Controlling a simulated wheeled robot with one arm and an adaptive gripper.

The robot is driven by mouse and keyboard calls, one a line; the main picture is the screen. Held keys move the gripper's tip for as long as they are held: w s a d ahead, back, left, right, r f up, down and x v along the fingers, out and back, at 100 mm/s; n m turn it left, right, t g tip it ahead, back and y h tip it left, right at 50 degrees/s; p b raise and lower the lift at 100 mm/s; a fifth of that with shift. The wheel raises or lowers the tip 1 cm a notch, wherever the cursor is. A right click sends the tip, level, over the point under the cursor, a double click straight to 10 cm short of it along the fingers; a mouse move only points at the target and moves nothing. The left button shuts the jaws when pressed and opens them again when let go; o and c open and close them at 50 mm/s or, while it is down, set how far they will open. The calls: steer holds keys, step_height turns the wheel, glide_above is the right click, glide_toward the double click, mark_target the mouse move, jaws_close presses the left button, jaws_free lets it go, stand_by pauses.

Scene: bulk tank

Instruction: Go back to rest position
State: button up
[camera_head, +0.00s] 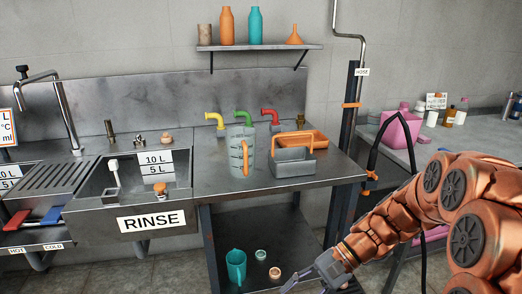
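My gripper (318,276) is at the bottom of the view, right of centre, at the end of my copper-coloured arm. It points down and to the left, in front of the steel counter. I see no object in it. Its fingertips are small and partly at the lower picture edge, so its opening is unclear. My arm comes in from the right edge and hides part of the right-hand counter and the floor.
A steel counter (330,172) bears a clear jug (241,150) and a grey caddy with orange handle (294,160). The RINSE sink (152,222) is left. A pink container (399,130) and black hose (382,130) are near my arm.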

steer(key=s+d+r+n+t+h+p, duration=0.1)
steer(key=s+d+r+n+h+p, duration=0.2)
steer(key=s+d+r+h+p, duration=0.2)
steer(key=s+d+r+n+h+p, duration=0.4)
steer(key=s+r+p, duration=0.5)
steer(key=s+r, duration=0.5)
steer(key=shift+s+d+t+h+p, duration=0.3)
steer(key=shift+s+d+t+h, duration=0.15)
steer(key=shift+d+h, duration=0.2)
